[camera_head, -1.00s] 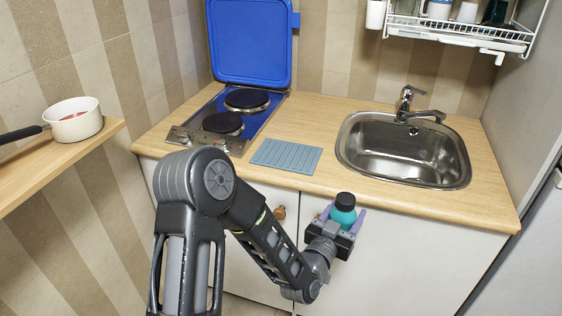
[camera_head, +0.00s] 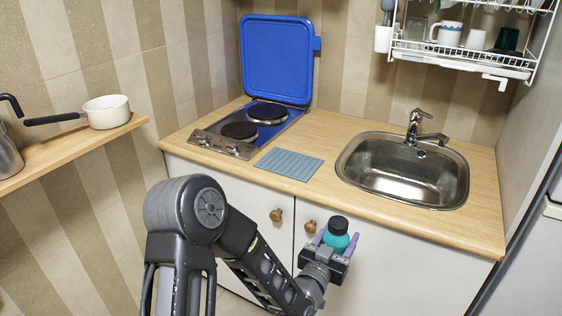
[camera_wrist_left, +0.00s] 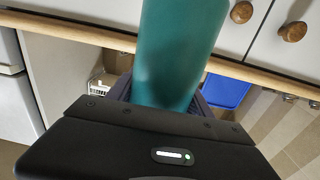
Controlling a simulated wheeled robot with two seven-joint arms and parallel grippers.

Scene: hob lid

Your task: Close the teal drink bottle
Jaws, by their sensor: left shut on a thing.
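The teal drink bottle (camera_head: 336,241) is held by my left gripper (camera_head: 335,246) in front of the white cabinet doors, below the front edge of the counter. The bottle has a dark cap on its top (camera_head: 338,225); I cannot tell how tightly the cap sits. In the left wrist view the teal body (camera_wrist_left: 175,55) stands between the gripper's fingers (camera_wrist_left: 160,95), and its top is out of frame. My left gripper is shut on the bottle. My right gripper is not in view.
The wooden counter (camera_head: 450,222) holds a sink (camera_head: 400,175), a blue-lidded hob with its lid (camera_head: 277,60) up, and a grey-blue ribbed mat (camera_head: 289,164). A white saucepan (camera_head: 106,112) stands on the left shelf. A dish rack (camera_head: 465,60) hangs above the sink.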

